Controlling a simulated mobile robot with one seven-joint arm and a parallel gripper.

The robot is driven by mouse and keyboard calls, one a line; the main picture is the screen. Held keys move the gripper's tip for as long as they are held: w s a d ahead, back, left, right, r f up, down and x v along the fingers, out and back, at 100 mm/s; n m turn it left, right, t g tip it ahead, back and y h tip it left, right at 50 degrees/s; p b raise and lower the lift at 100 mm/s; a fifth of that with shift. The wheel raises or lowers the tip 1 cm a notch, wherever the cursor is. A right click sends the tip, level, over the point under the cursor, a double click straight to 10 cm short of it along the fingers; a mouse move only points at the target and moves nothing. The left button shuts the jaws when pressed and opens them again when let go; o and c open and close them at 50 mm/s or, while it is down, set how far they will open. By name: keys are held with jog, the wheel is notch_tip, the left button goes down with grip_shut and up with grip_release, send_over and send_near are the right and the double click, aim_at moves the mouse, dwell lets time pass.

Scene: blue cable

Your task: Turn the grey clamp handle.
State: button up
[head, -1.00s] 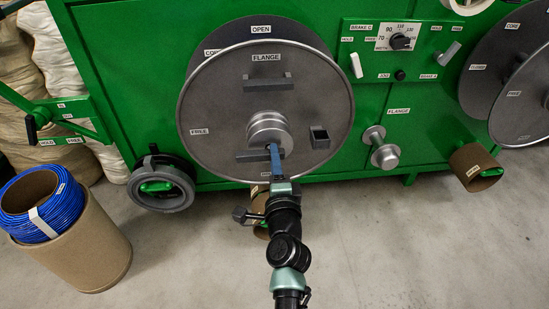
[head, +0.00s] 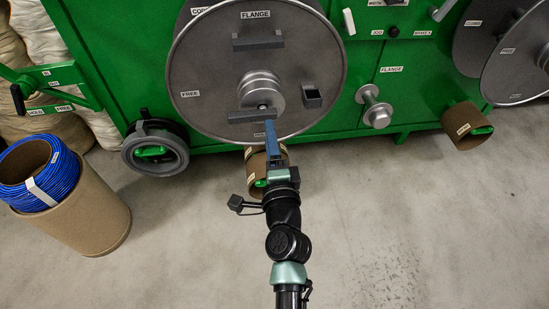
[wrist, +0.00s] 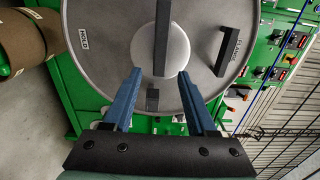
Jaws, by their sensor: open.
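A dark grey bar handle (head: 252,115) lies across the lower part of the round hub (head: 258,88) on the large grey flange disc (head: 205,60). It looks like the clamp handle and lies level in the head view. In the wrist view, the bar (wrist: 161,35) runs up and down over the pale hub, ahead of the gap between my fingers. My gripper (head: 271,124) has blue fingers, which in the wrist view (wrist: 158,77) are apart and empty. In the head view the fingertips overlap the bar's lower right edge; contact cannot be told.
A second grey grip (head: 258,42) and a small square socket (head: 312,97) stick out of the disc. A brown cardboard tube (head: 262,165) is behind my gripper. A barrel with blue cable (head: 85,215) stands left. The floor right of my arm is clear.

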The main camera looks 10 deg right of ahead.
jog(key=s, duration=0.6)
jog(key=shift+s, duration=0.4)
